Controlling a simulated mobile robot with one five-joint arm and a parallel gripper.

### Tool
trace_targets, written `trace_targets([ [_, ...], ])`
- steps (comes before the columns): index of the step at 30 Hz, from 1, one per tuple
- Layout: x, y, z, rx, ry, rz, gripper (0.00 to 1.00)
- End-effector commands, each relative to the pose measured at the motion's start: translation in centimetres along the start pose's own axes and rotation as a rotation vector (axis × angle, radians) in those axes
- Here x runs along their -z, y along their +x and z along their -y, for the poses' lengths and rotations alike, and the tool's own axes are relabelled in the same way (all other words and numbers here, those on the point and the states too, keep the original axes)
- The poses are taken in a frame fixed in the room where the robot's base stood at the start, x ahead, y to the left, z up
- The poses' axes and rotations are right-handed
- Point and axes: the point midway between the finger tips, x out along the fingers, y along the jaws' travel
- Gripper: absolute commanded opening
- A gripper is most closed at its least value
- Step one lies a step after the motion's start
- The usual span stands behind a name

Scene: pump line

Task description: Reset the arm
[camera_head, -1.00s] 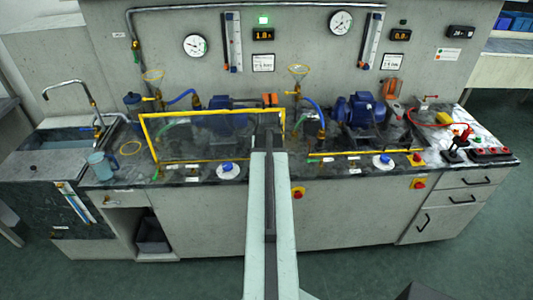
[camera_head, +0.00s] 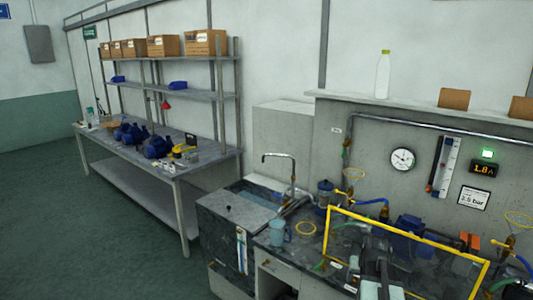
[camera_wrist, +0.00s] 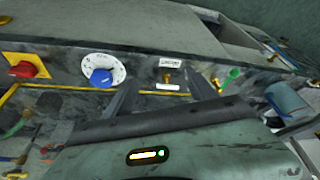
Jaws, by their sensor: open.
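My gripper (camera_wrist: 162,90) shows in the wrist view, with two dark fingers spread apart beyond its grey body. Nothing is seen between the fingertips except the bench edge and a small brass fitting (camera_wrist: 167,78) behind them. In the head view only part of my arm (camera_head: 380,288) shows at the bottom, near the yellow frame; the fingertips are hard to make out there. A white dial with a blue knob (camera_wrist: 101,75) lies to the left of the fingers in the wrist view.
The yellow frame (camera_head: 407,233) stands on the pump bench. A blue jug (camera_head: 277,232) stands beside the sink (camera_head: 262,200). A red button on a yellow plate (camera_wrist: 25,67) is at the wrist view's left. A worktable (camera_head: 205,160) stands left; floor before it is clear.

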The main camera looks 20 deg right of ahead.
Motion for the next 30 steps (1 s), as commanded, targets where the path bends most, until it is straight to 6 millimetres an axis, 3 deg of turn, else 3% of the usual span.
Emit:
trace_targets([
  [1, -0.6, -0.1, 4.8, 0.027, -0.068, 0.012, 0.65],
  [6, -5.0, -1.4, 19.0, 0.102, -0.284, 0.075, 0.65],
  [9, -9.2, -2.7, 25.9, 0.134, -0.406, 0.128, 0.65],
  [12, -13.6, -4.1, 30.4, 0.149, -0.502, 0.187, 0.65],
  [15, -17.3, -5.3, 32.1, 0.142, -0.558, 0.259, 0.65],
  [18, -19.1, -5.8, 30.4, 0.114, -0.547, 0.34, 0.65],
  [26, -19.5, -6.0, 29.9, 0.103, -0.538, 0.373, 0.65],
  [27, -19.5, -6.0, 29.9, 0.103, -0.538, 0.372, 0.63],
  [30, -19.5, -6.0, 29.9, 0.103, -0.538, 0.372, 0.36],
])
